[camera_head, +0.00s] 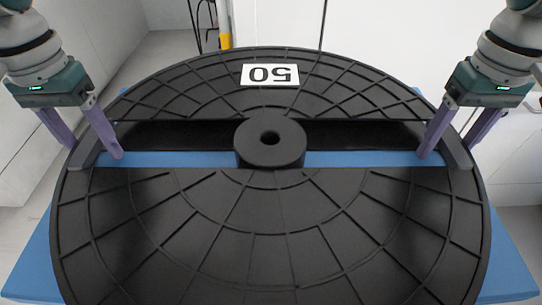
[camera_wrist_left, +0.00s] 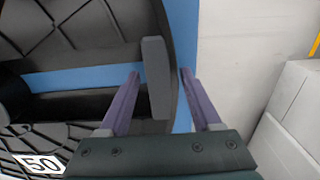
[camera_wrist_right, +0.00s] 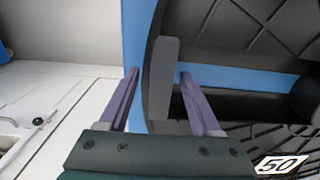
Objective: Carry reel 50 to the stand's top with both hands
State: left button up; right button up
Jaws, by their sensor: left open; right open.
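Reel 50 is a large black ribbed disc (camera_head: 270,230) with a central hub and a white label reading 50 (camera_head: 270,75), upside down in the head view. It lies flat over a blue surface (camera_head: 515,270). My left gripper (camera_head: 88,152) is open at the reel's left edge; in the left wrist view its fingers (camera_wrist_left: 158,75) stand on both sides of a grey upright grip (camera_wrist_left: 157,78). My right gripper (camera_head: 450,150) is open at the right edge; in the right wrist view its fingers (camera_wrist_right: 158,72) straddle a matching grip (camera_wrist_right: 163,78). The stand's top cannot be identified.
A yellow and grey post (camera_head: 224,25) and thin dark bars stand behind the reel. Pale box-like walls (camera_head: 70,60) are at the left. White panels (camera_head: 380,40) stand at the back, and pale floor shows on both sides.

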pick_arm(q)
notch_tip(320, 180, up, 12)
pick_arm(e)
notch_tip(320, 180, up, 12)
dwell(0.6)
pick_arm(q)
jog(key=shift+f, duration=0.1)
dwell(0.5)
